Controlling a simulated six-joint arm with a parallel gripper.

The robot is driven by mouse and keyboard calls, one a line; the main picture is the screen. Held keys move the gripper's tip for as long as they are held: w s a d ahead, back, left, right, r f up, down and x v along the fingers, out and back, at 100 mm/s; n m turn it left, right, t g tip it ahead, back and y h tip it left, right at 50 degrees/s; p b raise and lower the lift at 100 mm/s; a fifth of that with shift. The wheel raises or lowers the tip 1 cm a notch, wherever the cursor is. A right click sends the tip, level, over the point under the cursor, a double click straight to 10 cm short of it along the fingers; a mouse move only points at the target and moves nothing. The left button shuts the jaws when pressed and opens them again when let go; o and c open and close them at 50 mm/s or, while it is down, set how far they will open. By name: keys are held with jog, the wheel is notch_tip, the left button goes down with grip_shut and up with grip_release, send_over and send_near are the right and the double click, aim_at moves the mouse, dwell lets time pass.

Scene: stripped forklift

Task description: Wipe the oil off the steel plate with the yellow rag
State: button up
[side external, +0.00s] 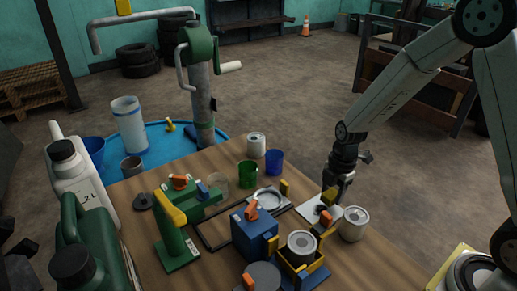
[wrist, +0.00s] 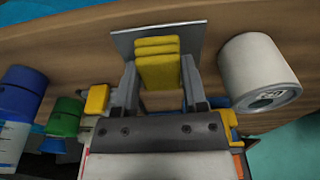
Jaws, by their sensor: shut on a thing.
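The steel plate (side external: 308,211) lies flat on the wooden table below my gripper (side external: 335,190). A dark patch (side external: 321,210) shows on it in the side view, though I cannot tell surely whether it is oil or shadow. In the wrist view, my gripper (wrist: 158,70) is shut on the folded yellow rag (wrist: 157,47), a finger on each side. The rag is in front of the steel plate (wrist: 193,38) there and hides most of it, and no oil shows. I cannot tell whether the rag touches the plate.
A white can (side external: 353,224) stands just right of the plate; it also shows in the wrist view (wrist: 250,68). A yellow tray (side external: 290,268) holding a can is close in front. A blue box (side external: 250,240), a green cup (side external: 247,173) and a blue cup (side external: 273,160) stand to the left.

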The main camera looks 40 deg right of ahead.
aim_at(311, 217)
jog(key=shift+f, duration=0.5)
jog(key=shift+a+f, duration=0.55)
jog(key=shift+a, duration=0.05)
grip_shut()
jog(key=shift+a, duration=2.8)
jog(key=shift+d, duration=3.5)
jog(key=shift+a+r, duration=0.1)
jog(key=shift+r, duration=4)
